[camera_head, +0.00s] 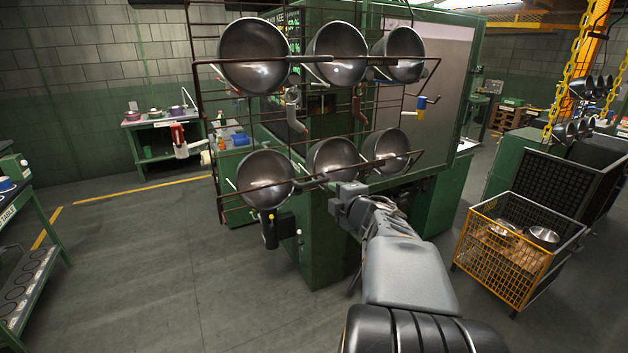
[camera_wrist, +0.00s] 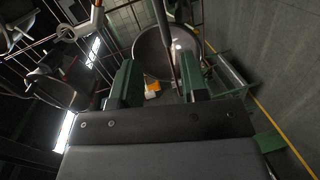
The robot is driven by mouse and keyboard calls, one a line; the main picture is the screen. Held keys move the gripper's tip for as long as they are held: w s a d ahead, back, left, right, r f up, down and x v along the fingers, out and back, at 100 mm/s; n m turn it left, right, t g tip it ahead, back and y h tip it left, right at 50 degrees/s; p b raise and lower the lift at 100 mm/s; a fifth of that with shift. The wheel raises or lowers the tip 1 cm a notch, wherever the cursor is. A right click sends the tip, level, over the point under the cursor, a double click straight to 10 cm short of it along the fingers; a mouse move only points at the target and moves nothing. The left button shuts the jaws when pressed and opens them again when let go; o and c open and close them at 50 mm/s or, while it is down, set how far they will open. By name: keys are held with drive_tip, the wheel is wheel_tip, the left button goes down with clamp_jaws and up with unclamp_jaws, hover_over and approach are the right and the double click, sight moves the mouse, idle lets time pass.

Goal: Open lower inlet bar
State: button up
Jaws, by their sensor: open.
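The lower inlet bar (camera_head: 313,180) is a thin rust-brown bar running across the front of the lower row of metal pots on the hanging rack. My gripper (camera_head: 347,192) is just below and in front of the bar, near its middle. In the wrist view, my gripper (camera_wrist: 158,72) is open with its two green fingers apart. A thin dark bar (camera_wrist: 162,28) runs down the picture into the gap between the fingers; I cannot tell whether they touch it. A lower pot (camera_head: 265,176) hangs behind the bar's left part; one pot (camera_wrist: 152,52) shows beyond the fingers.
An upper row of pots (camera_head: 254,57) hangs above with its own bar (camera_head: 225,60). A green machine cabinet (camera_head: 318,240) stands behind and below the rack. A yellow wire crate (camera_head: 500,262) with pans is at right. The floor at left (camera_head: 150,260) is clear.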

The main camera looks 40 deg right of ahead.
sight(316, 184)
drive_tip(key=shift+n+y, duration=0.5)
drive_tip(key=shift+n, duration=0.3)
drive_tip(key=p+x, duration=0.1)
drive_tip(key=x, duration=1.2)
drive_tip(key=shift+w+d, duration=0.15)
drive_tip(key=shift+d, duration=0.05)
clamp_jaws()
